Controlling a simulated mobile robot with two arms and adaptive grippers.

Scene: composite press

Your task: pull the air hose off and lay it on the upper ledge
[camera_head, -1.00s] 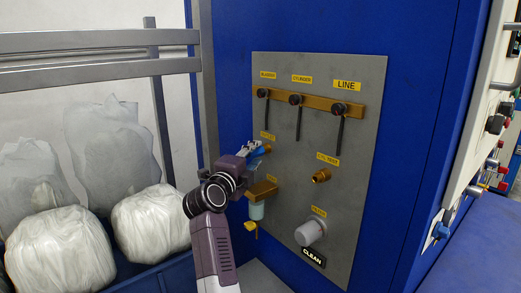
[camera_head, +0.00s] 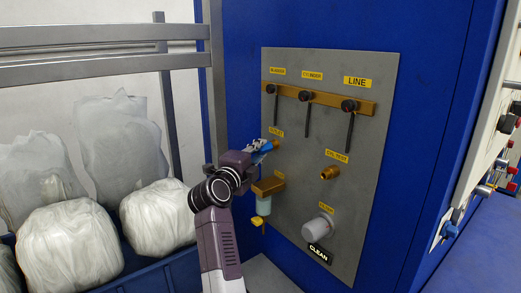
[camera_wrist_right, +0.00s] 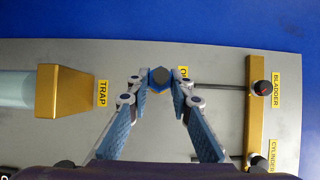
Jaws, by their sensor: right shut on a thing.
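My right gripper (camera_head: 266,147) is at the outlet port on the grey panel (camera_head: 370,120), under the OUTLET label (camera_head: 277,132). In the right wrist view its two blue-padded fingers (camera_wrist_right: 160,82) are closed on a dark hexagonal end piece (camera_wrist_right: 160,75), which I take for the air hose end. A bit of brass fitting (camera_head: 275,144) shows just beyond the fingertips in the head view. I cannot tell whether the end piece is still seated on it. No length of hose shows. The upper ledge cannot be made out for certain. My left gripper is out of view.
A brass bar with several black levers (camera_head: 318,98) runs above the gripper. The trap (camera_head: 268,186) with its bowl sits just below. A second brass fitting (camera_head: 330,172) and a filter (camera_head: 317,229) are to the right. Wrapped bundles (camera_head: 68,250) and a metal frame (camera_head: 100,57) stand left.

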